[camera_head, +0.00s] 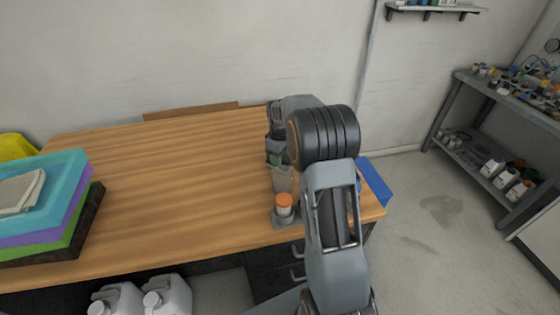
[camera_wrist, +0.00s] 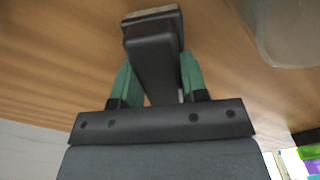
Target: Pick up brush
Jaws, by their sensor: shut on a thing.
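The brush (camera_wrist: 155,45) has a dark body with a pale, tan edge at its far end. In the wrist view it lies between the green fingers of my gripper (camera_wrist: 157,78), which is shut on it. The wooden tabletop (camera_wrist: 60,60) is behind it; I cannot tell whether the brush touches the table. In the head view my gripper (camera_head: 277,157) is over the right part of the wooden table (camera_head: 180,160), and the brush cannot be made out there.
A translucent cup (camera_head: 283,181) stands close to my gripper, also at the wrist view's upper right (camera_wrist: 285,28). An orange-capped jar (camera_head: 284,205) is near the front edge. Stacked coloured trays (camera_head: 55,205) are at left. The table's middle is clear.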

